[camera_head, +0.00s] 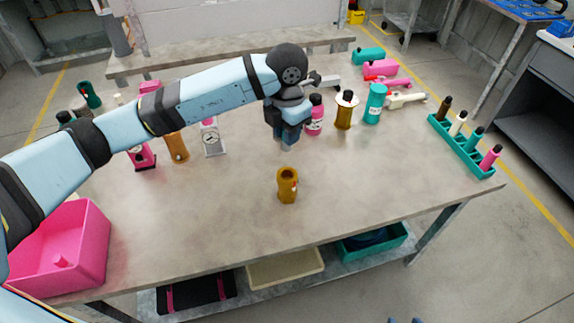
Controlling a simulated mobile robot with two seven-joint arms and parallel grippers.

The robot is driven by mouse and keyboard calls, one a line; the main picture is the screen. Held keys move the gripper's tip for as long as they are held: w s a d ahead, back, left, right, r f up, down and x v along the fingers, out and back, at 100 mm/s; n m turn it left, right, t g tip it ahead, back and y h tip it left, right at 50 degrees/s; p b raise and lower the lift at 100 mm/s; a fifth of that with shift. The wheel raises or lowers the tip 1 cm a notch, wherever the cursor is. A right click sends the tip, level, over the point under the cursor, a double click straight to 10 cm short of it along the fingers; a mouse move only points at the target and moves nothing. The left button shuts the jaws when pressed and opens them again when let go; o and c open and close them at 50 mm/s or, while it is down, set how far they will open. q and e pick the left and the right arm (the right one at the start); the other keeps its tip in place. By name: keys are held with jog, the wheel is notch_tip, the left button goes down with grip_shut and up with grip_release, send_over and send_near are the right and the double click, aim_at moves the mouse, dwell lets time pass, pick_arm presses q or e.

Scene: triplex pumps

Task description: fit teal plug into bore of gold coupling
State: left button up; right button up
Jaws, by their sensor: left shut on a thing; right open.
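The gold coupling (287,187) stands upright near the middle of the table, with its dark bore facing up and a small red mark on its side. My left gripper (288,143) points down above and behind the coupling in the picture, apart from it. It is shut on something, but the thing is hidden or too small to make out. A teal plug (475,138) stands in the teal rack (462,152) at the right, between a white plug and a pink one. My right gripper is not in view.
A pink bin (60,250) stands at the table's left front corner. Pink, gold and teal bottles and fittings stand along the back, among them a teal bottle (375,103) and a gold pump part (345,110). The table right and front of the coupling is clear.

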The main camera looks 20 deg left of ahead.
aim_at(287, 168)
pick_arm(q)
notch_tip(287, 168, down, 12)
jog(key=shift+w+f+p, duration=0.1)
jog(key=shift+f+p, duration=0.1)
jog(key=shift+p, duration=0.2)
jog(key=shift+f, duration=0.2)
jog(key=o, duration=0.9)
jog(key=shift+r, duration=0.1)
jog(key=shift+r, duration=0.3)
notch_tip(287, 168, up, 10)
jog(key=shift+r+b, duration=0.25)
jog(key=shift+b, duration=0.4)
jog(key=shift+r, duration=0.6)
